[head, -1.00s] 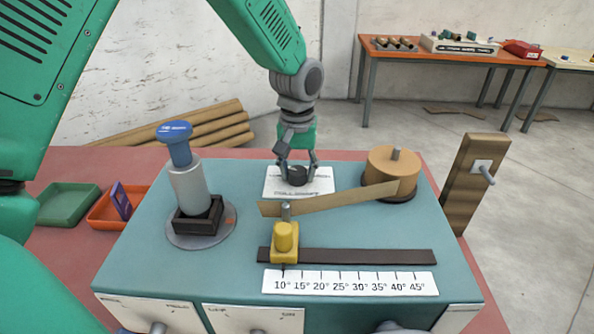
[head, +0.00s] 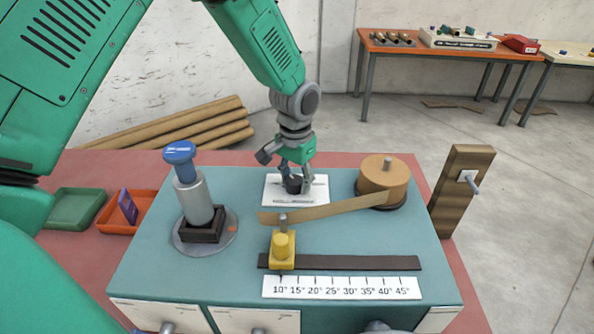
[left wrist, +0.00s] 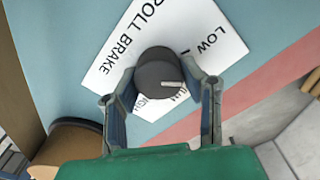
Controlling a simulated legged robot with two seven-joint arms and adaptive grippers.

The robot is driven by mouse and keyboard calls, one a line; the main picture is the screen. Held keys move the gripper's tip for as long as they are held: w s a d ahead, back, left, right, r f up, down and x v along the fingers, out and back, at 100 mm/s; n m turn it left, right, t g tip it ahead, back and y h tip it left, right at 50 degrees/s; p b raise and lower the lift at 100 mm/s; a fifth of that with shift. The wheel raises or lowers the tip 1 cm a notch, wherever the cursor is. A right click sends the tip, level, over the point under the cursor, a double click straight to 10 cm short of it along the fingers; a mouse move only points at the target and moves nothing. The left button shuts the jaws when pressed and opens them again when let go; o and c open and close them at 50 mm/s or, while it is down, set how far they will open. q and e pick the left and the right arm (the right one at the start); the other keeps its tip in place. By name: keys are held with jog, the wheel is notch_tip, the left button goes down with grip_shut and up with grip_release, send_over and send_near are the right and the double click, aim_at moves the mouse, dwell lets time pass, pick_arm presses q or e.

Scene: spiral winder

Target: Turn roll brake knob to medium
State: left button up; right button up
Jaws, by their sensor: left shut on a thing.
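The roll brake knob (head: 294,184) is a small dark round knob on a white label plate (head: 312,193) at the back of the teal machine top. In the left wrist view the knob (left wrist: 160,75) has a pale pointer line, and the plate (left wrist: 130,30) reads "ROLL BRAKE" and "LOW"; other lettering is partly hidden by the knob and fingers. My left gripper (head: 296,180) comes down from above with its fingers on both sides of the knob, shut on it. It also shows in the left wrist view (left wrist: 160,95). My right gripper does not show in these views.
A brown paper strip (head: 325,210) runs from a roll (head: 383,184) right of the knob. A yellow slider (head: 282,250) sits on a dark rail above an angle scale. A blue-topped post (head: 190,185) stands left, a wooden post (head: 462,190) right.

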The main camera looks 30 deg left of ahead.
pick_arm(q)
jog(key=m+p, duration=0.2)
jog(key=m, duration=0.1)
jog(key=shift+s+m, duration=0.25)
jog(key=shift+m, duration=0.05)
jog(key=shift+m+p, duration=1.15)
jog(key=shift+m, duration=0.75)
jog(key=o, duration=1.1)
jog(key=shift+o, duration=0.2)
jog(key=shift+a, duration=0.1)
jog(key=shift+r, duration=0.1)
